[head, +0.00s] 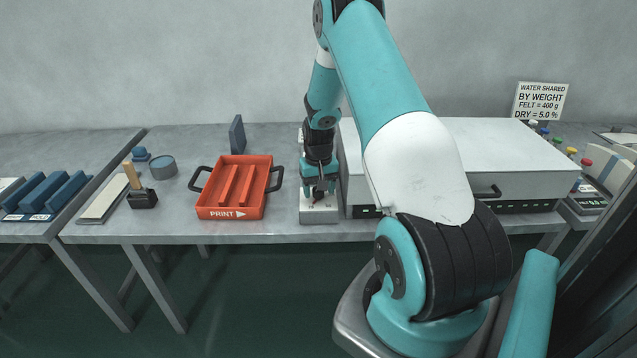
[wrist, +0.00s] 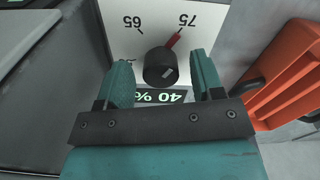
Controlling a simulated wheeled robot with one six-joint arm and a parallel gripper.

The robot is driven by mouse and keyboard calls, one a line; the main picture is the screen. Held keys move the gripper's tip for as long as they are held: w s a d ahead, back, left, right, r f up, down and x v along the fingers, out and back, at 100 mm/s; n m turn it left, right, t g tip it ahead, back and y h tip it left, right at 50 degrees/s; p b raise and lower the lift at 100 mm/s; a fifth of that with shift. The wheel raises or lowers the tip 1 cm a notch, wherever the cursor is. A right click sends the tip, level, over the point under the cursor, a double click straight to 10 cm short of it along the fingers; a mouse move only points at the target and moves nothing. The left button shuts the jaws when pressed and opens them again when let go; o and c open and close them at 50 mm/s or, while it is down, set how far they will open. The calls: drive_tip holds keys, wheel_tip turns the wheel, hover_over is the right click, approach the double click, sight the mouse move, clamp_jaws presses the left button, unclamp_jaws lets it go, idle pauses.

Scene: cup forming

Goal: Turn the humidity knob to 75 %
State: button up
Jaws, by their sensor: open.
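The black humidity knob (wrist: 160,68) sits on a white dial plate (wrist: 208,22) marked 65 and 75 in the wrist view. A red pointer (wrist: 173,40) extends from the knob side toward the 75 mark. A dark display (wrist: 150,97) beside the knob appears to read 40 %, upside down and partly hidden. My gripper (wrist: 160,60) is open, its two teal fingers on either side of the knob with gaps visible. In the head view my gripper (head: 319,190) is low over the small control box (head: 319,215), hiding the knob.
An orange tray (head: 255,205) with black handles stands left of the control box; it also shows in the wrist view (wrist: 285,85). A large white cabinet (head: 520,150) stands close on the right. A sign (head: 540,101) stands behind it. The table's front edge is near.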

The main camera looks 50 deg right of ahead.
wheel_tip(320, 180, up, 17)
drive_tip(key=b, duration=0.2)
drive_tip(key=shift+r, duration=0.2)
idle(0.5)
drive_tip(key=s+a+r+n+t+y, duration=0.1)
drive_tip(key=a+r+n, duration=0.25)
drive_tip(key=a, duration=0.95)
drive_tip(key=s+a+r+n+y, duration=0.1)
drive_tip(key=s+a+r+n, duration=0.2)
drive_tip(key=a, duration=1)
drive_tip(key=s+a+r+n+g+y, duration=0.1)
drive_tip(key=s+a+n, duration=0.6)
drive_tip(key=s+a, duration=0.9)
drive_tip(key=shift+s+r+n+y, duration=0.25)
drive_tip(key=shift+r+n+y, duration=0.1)
drive_tip(key=shift+y, duration=0.25)
